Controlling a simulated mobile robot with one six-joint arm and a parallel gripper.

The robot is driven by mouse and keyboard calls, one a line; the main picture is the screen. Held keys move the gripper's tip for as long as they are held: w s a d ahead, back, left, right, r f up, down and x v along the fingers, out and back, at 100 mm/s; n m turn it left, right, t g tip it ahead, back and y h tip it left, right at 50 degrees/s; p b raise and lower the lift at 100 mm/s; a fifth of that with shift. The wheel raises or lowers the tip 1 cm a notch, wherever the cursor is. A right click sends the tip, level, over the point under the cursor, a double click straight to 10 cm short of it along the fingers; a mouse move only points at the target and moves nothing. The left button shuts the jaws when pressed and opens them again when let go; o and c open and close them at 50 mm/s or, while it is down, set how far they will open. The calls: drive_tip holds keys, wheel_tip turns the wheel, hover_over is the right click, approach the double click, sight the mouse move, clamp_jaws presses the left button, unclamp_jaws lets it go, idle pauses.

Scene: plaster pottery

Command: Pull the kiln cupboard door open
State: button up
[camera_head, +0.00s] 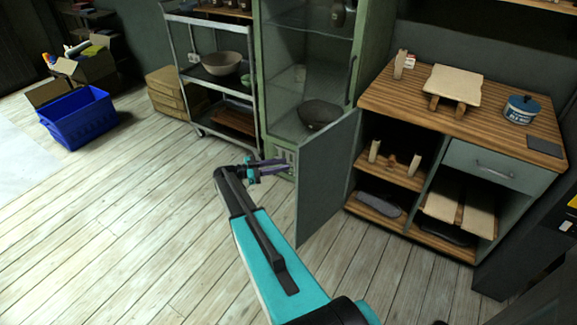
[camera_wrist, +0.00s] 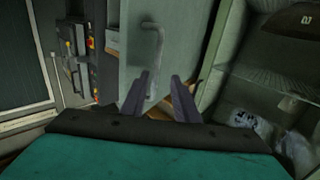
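A flat grey-green door (camera_head: 326,180) stands swung out from the wood-topped cupboard (camera_head: 455,115), whose left shelves show. I cannot tell for certain whether this is the kiln cupboard. My gripper (camera_head: 284,166) is left of the door, in front of the tall green cabinet (camera_head: 374,45). In the wrist view my gripper (camera_wrist: 160,78) has its two fingers apart and nothing held. A metal handle (camera_wrist: 157,40) on a grey-green panel (camera_wrist: 132,50) lies just beyond the fingertips. Its lower end appears between them; contact cannot be told.
The tall cabinet holds a dark bowl (camera_head: 319,113). A shelf trolley (camera_head: 197,84) stands left of it. A blue crate (camera_head: 80,115) and a cardboard box (camera_head: 95,65) are farther left. Wooden floor (camera_head: 130,220) is clear in front. A dark unit (camera_head: 530,235) stands at the right.

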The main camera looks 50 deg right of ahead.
drive_tip(key=b+v, duration=0.1)
drive_tip(key=v, duration=0.7)
drive_tip(key=shift+a, duration=0.2)
